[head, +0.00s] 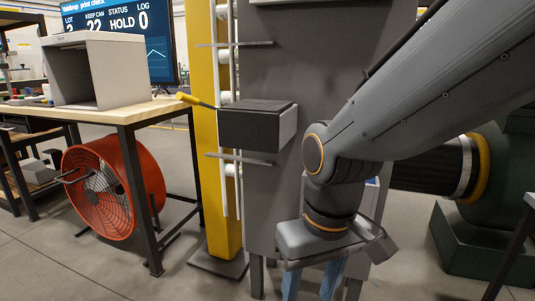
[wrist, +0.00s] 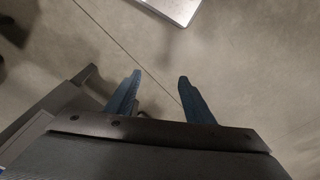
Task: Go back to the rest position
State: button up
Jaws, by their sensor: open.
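My gripper (head: 312,282) hangs from my arm at the lower middle of the head view, pointing down in front of a tall grey panel (head: 292,80). Its blue fingers are cut off by the bottom edge there.
A table (head: 95,112) with a grey open box (head: 110,72) stands at left, a red drum fan (head: 100,195) below it. A yellow post (head: 207,130) and black box (head: 255,125) stand near my arm. A green machine (head: 455,240) is at right. A screen (head: 125,35) reads HOLD.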

jog(key=s+d+r+m+p, duration=0.1)
jog(key=d+r+m+p, duration=0.3)
jog(key=d+r+p, duration=0.8)
notch_tip(320, 180, up, 2)
jog(key=p, duration=1)
jog(key=shift+s+d+h, duration=0.25)
jog(key=shift+s+h, duration=0.15)
